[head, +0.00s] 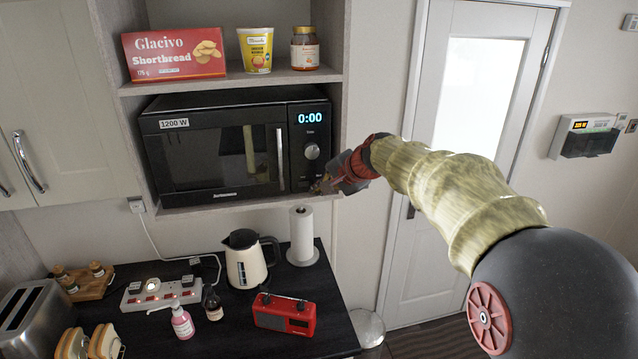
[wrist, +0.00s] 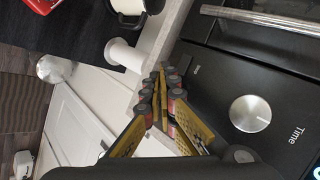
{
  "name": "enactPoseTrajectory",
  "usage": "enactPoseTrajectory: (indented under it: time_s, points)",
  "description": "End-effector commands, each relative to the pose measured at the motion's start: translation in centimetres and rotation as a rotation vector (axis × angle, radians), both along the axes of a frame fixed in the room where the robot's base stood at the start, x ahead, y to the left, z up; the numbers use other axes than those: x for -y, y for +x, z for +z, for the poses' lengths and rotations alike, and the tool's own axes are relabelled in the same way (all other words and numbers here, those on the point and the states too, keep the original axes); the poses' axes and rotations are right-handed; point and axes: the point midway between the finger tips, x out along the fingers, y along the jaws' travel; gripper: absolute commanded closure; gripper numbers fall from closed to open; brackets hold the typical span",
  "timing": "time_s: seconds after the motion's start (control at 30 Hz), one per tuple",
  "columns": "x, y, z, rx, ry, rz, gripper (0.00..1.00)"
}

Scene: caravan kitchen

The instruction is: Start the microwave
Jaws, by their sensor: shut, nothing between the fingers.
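The black microwave (head: 215,148) sits in a wall shelf niche with its door closed. Its display (head: 310,117) reads 0:00. A round silver dial (head: 312,151) is on the right-hand control panel; the dial (wrist: 249,113) also shows in the wrist view, beside the word "Time". A small marked button (wrist: 196,71) is on the panel near my fingertips. My gripper (head: 318,187) is shut and empty at the lower part of the control panel. In the wrist view my fingers (wrist: 163,78) are together close to the panel; I cannot tell whether they touch it.
A shortbread box (head: 174,55), a yellow tub (head: 256,50) and a jar (head: 305,48) stand on the shelf above. Below, the counter holds a kettle (head: 248,259), paper towel roll (head: 302,236), red radio (head: 284,315) and toaster (head: 28,318). A door (head: 455,150) is to the right.

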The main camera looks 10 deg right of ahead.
Motion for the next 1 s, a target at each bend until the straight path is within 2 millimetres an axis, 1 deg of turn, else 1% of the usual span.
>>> enactPoseTrajectory:
  time_s: [0.13,0.53,1.0]
  points:
    - [-0.01,0.44,-0.02,-0.001,0.000,0.001,1.00]
    - [-0.01,0.48,-0.02,-0.001,-0.001,0.000,1.00]
    - [-0.01,0.97,0.03,0.000,0.000,0.000,1.00]
